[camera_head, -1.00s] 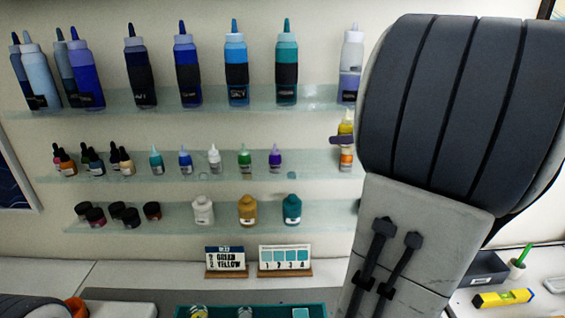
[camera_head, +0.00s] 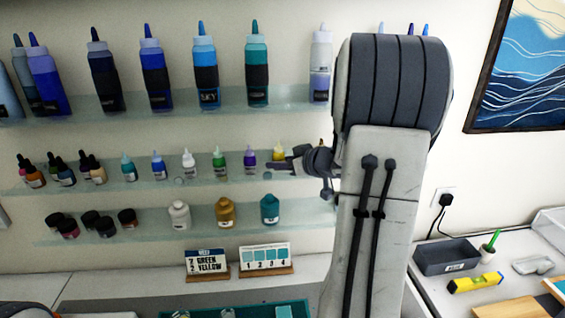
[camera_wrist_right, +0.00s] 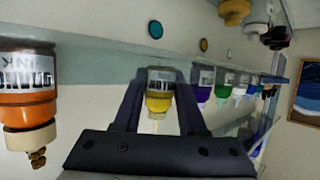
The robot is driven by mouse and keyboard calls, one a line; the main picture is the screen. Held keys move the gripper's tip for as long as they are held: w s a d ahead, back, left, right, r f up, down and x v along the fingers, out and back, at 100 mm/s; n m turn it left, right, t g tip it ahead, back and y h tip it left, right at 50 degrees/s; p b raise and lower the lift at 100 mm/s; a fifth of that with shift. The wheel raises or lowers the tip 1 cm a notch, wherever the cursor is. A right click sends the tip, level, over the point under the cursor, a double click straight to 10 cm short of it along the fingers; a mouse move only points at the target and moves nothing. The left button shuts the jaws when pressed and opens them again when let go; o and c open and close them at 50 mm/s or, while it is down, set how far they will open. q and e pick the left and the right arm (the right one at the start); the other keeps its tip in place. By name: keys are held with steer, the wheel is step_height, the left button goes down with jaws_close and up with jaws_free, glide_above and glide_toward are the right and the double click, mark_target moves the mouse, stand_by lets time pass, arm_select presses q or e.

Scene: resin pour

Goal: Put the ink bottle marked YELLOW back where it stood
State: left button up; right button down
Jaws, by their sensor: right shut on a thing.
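The yellow ink bottle (camera_head: 279,153) is between the fingers of my right gripper (camera_head: 279,166), at the middle shelf just right of the purple bottle (camera_head: 250,160). In the right wrist view, which looks upside down, the gripper (camera_wrist_right: 160,100) is shut on the yellow bottle (camera_wrist_right: 158,102), with its base close to the glass shelf. I cannot tell whether the base touches the shelf. The purple bottle (camera_wrist_right: 202,85) stands beside it, apart from the fingers. An orange bottle (camera_wrist_right: 28,95) is on the other side. My left gripper is not in view.
Green (camera_head: 219,162) and white (camera_head: 189,164) bottles continue the row. Large bottles stand on the shelf above; jars and a teal bottle (camera_head: 270,210) stand below. My right arm hides the shelves' right end.

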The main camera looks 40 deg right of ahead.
steer(key=shift+f, duration=0.2)
steer(key=shift+f, duration=0.1)
steer(key=shift+c, duration=2.3)
jaws_free()
steer(key=shift+r, duration=0.3)
steer(key=b+v, duration=0.1)
steer(key=v, duration=1.1)
steer(key=shift+a+f, duration=0.1)
